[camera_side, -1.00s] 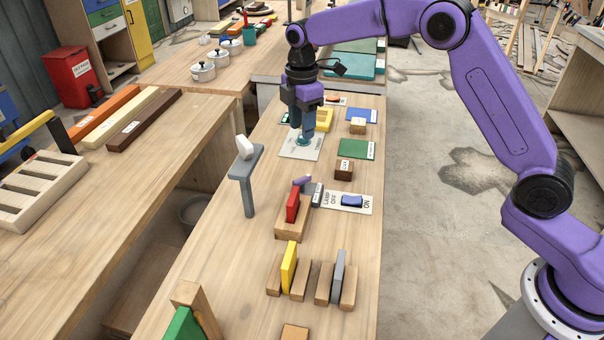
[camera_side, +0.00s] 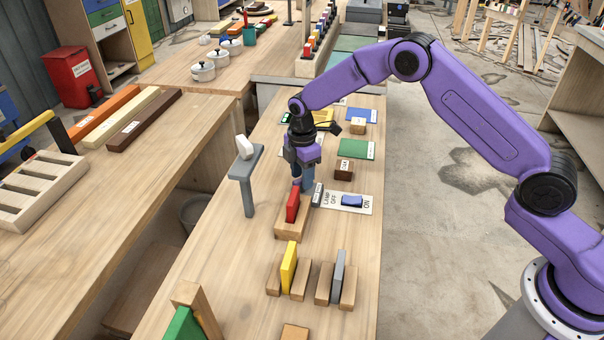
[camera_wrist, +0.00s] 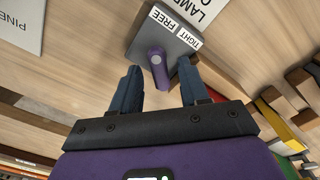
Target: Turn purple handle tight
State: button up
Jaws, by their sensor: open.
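The purple handle (camera_wrist: 159,73) shows in the wrist view on a grey block (camera_wrist: 146,43). White labels FREE and TIGHT lie along the block's far edge. The handle's long side runs down the picture toward my gripper, away from the labels. My gripper (camera_side: 302,184) is open, pointing down over the handle. In the wrist view one blue finger is on each side of the handle, with gaps visible; I cannot tell how deep they reach. In the side view my gripper hides the handle, and part of the grey block (camera_side: 318,193) shows beside it.
A red piece (camera_side: 292,206) in a wooden holder stands close in front of my gripper. A lamp switch plate (camera_side: 361,210) lies to the right. A grey stand (camera_side: 247,180) with a white piece rises to the left. Yellow and grey upright pieces stand nearer the camera.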

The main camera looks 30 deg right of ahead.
jog(key=shift+f, duration=0.1)
grip_shut()
jog(key=shift+m, duration=0.3)
jog(key=m, duration=1.3)
jog(key=shift+m, duration=2.1)
